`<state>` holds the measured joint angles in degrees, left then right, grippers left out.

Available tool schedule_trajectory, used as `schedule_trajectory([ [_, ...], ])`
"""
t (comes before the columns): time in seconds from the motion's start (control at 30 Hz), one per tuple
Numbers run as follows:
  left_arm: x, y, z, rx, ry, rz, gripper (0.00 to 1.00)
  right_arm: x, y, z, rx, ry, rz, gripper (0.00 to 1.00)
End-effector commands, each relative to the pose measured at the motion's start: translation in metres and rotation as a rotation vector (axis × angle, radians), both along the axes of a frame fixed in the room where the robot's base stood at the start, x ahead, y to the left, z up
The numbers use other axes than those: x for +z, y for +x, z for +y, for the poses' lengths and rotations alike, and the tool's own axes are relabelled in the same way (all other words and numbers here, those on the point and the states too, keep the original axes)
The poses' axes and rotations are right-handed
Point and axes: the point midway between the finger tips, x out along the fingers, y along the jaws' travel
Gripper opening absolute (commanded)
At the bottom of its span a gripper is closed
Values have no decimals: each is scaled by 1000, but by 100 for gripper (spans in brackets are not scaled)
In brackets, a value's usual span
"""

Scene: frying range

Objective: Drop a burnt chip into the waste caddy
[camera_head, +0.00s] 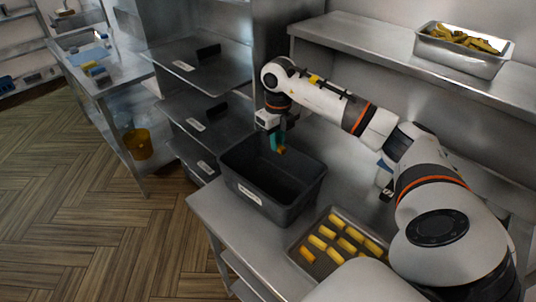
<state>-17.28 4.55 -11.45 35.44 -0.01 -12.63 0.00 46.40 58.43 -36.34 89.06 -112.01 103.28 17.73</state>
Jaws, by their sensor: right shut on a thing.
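My right gripper (278,143) is above the dark grey waste caddy (259,206), over its far side. It points down and is shut on a small orange-brown chip (281,150), which hangs just at the fingertips. The caddy is a deep, open rectangular bin with a white label on its front wall; its inside looks empty where I can see it. A metal tray (296,256) with several yellow chips (328,232) lies to the right of the caddy. My left gripper is not in view.
The steel bench (213,213) carries the caddy and the tray. A steel shelf (375,45) above holds a pan (452,57) of chips at right. A dark shelf rack (205,70) stands behind at left. An orange bucket (137,145) sits on a lower shelf.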

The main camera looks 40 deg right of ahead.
Motion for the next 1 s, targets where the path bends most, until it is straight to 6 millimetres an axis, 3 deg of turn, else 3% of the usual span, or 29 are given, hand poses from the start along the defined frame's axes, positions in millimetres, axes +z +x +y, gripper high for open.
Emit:
schedule_trajectory([
  [0.13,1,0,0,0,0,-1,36,1,0,0,0,0,0,0],
  [0.17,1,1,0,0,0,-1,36,1,0,0,0,0,0,18],
  [0.3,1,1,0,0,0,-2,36,1,0,0,0,0,0,38],
  [0.67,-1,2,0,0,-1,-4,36,6,1,0,0,0,-4,38],
  [0.77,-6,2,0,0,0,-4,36,19,2,0,0,0,-6,38],
  [1.0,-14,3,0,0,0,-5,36,73,1,0,0,-1,-7,38],
])
